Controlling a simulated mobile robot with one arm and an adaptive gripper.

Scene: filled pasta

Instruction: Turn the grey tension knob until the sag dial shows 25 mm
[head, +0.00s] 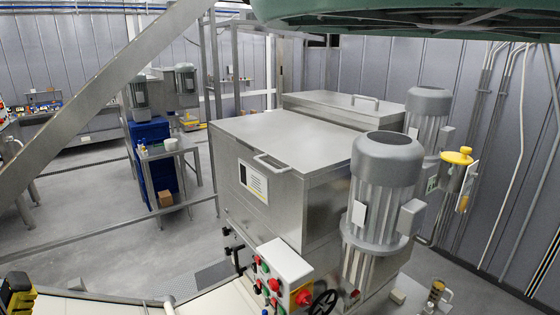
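I cannot make out a grey tension knob or a sag dial in the head view. A steel machine (290,140) with a flat lid stands in the middle. At its front is a control box (285,262) with red and green buttons and a red knob on a yellow plate. A black handwheel (323,302) is beside the box, cut by the bottom edge. My gripper does not show in this view.
A large grey motor (382,190) stands at the machine's right. A yellow knob (457,157) is behind it. A diagonal steel beam (100,85) crosses the upper left. A green shape (400,18) covers the top right. Open floor (110,245) lies at the left.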

